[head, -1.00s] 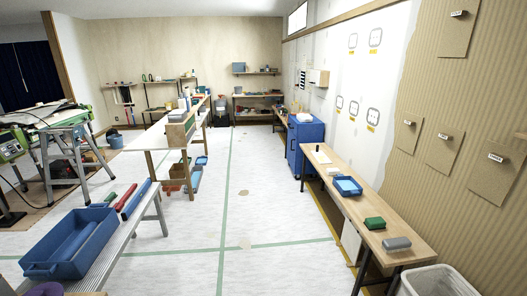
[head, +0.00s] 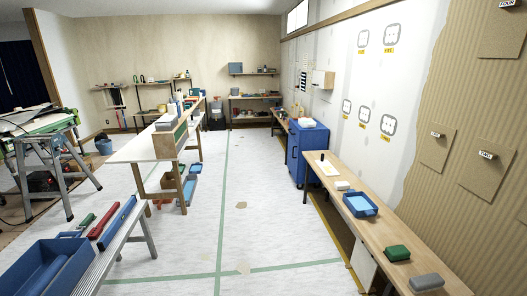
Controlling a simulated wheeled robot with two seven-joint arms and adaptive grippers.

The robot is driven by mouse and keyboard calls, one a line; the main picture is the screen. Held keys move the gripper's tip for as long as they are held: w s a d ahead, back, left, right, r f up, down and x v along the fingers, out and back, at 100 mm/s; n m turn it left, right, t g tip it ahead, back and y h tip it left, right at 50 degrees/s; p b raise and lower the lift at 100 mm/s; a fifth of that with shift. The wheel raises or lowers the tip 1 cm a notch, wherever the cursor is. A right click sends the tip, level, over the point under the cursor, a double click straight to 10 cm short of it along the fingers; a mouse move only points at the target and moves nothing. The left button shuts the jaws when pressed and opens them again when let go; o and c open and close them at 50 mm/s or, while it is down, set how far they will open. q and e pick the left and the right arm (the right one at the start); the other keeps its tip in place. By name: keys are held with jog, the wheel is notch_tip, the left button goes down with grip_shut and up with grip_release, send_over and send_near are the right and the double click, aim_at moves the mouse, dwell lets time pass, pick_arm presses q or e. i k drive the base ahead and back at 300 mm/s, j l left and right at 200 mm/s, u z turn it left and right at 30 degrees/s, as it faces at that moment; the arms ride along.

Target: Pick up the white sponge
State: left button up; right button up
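A small white block (head: 342,186), which looks like the white sponge, lies on the long wooden bench (head: 408,237) along the right wall. It sits just behind a blue tray (head: 372,212) and in front of a pale sheet with a dark object. A green block (head: 397,253) and a grey block (head: 427,282) lie nearer on the same bench. Neither of my grippers shows in the head view.
A blue cabinet (head: 296,160) stands at the bench's far end. A metal trestle bench (head: 112,226) with a blue tub (head: 45,270) is at the left, and a wooden worktable (head: 140,150) stands beyond it. The taped floor (head: 235,235) between is open.

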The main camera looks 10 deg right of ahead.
aim_at(338, 186)
jog(key=i, duration=1.55)
jog(key=i+j+z, duration=0.1)
jog(key=i+z, duration=0.3)
jog(key=i, duration=0.4)
jog(key=i+z, duration=0.5)
jog(key=i+j+z, duration=0.3)
jog(key=i+z, duration=0.15)
jog(key=i+j+z, duration=0.5)
jog(key=k+l, duration=0.1)
